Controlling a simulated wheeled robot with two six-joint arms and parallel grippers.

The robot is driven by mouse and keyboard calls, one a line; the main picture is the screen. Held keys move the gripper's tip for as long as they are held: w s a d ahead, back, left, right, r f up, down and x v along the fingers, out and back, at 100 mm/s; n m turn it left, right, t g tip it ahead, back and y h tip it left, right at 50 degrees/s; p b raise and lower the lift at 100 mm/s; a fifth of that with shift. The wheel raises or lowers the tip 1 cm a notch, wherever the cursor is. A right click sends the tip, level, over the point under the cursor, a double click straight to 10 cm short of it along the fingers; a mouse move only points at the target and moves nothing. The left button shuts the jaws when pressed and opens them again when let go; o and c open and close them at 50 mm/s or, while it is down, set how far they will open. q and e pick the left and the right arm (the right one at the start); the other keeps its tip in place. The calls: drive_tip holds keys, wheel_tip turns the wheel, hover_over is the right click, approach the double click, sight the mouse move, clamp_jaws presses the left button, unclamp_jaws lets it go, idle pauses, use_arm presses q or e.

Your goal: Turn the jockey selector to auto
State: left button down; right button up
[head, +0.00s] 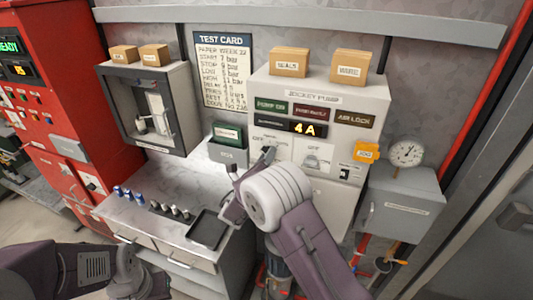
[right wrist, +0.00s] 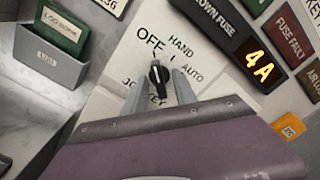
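The jockey selector (right wrist: 158,77) is a black knob on a white plate marked OFF, HAND, AUTO and JOCKEY in the right wrist view. Its pointer faces roughly up the picture, toward OFF or between OFF and HAND; I cannot tell exactly. My right gripper (right wrist: 160,84) is open, with one grey finger on each side of the knob and small gaps visible. In the head view the right gripper (head: 264,157) is at the jockey pump panel (head: 330,95) and mostly hides the selector. Only links of my left arm show at lower left; its gripper is not visible.
A green logbook (right wrist: 62,30) sits in a grey holder left of the selector. A lit 4A display (head: 308,129) and indicator plates are above. A second OFF switch (head: 312,160) is to the right. A counter with a black tray (head: 207,229) is below left.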

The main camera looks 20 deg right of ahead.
drive_tip(key=shift+d, duration=0.15)
drive_tip(key=shift+a, duration=0.25)
clamp_jaws()
